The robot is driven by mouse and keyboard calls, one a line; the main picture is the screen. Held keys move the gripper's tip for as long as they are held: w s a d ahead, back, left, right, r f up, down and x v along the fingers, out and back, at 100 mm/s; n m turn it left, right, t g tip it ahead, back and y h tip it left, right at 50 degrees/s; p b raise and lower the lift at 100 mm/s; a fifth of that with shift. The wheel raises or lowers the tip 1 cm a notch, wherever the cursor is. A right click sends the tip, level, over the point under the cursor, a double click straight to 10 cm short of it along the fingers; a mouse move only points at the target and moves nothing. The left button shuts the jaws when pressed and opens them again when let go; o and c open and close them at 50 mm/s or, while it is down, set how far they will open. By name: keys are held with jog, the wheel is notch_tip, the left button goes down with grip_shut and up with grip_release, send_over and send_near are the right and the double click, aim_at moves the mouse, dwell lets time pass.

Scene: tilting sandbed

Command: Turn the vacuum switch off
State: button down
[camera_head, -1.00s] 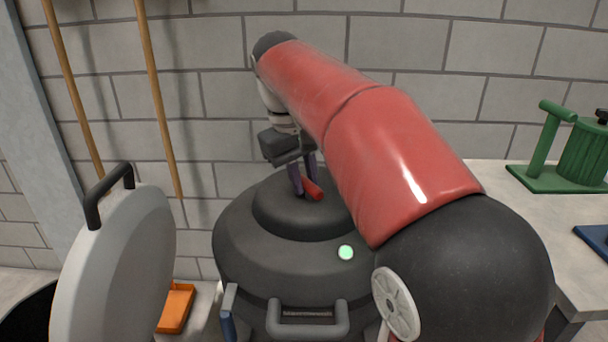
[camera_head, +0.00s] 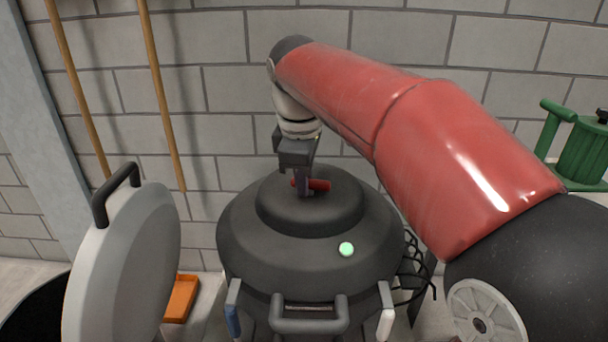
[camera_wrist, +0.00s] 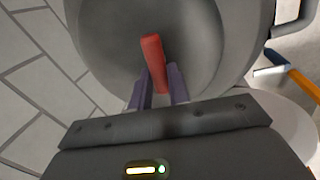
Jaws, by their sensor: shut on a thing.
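The vacuum (camera_head: 240,245) is a dark grey round drum with a raised top. Its switch is a red lever (camera_head: 319,185) on that top, lying about left to right in the head view. My gripper (camera_head: 304,192) reaches down from above with its purple fingers shut on the lever. In the wrist view the red lever (camera_wrist: 153,60) sticks out past my fingers (camera_wrist: 160,80). A round light (camera_head: 346,249) on the vacuum's front glows green.
A grey lid-like disc (camera_head: 125,265) with a black handle stands at the left. An orange tray (camera_head: 181,298) lies behind it. Two wooden poles lean on the brick wall. A green canister (camera_head: 583,155) stands at the right.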

jog(key=shift+s+n, duration=0.15)
jog(key=shift+n, duration=0.95)
jog(key=c, duration=1.3)
grip_release()
jog(key=r, duration=0.2)
jog(key=s+r, duration=0.1)
jog(key=r, duration=0.4)
jog(key=shift+s+r, duration=0.25)
jog(key=shift+r, duration=0.05)
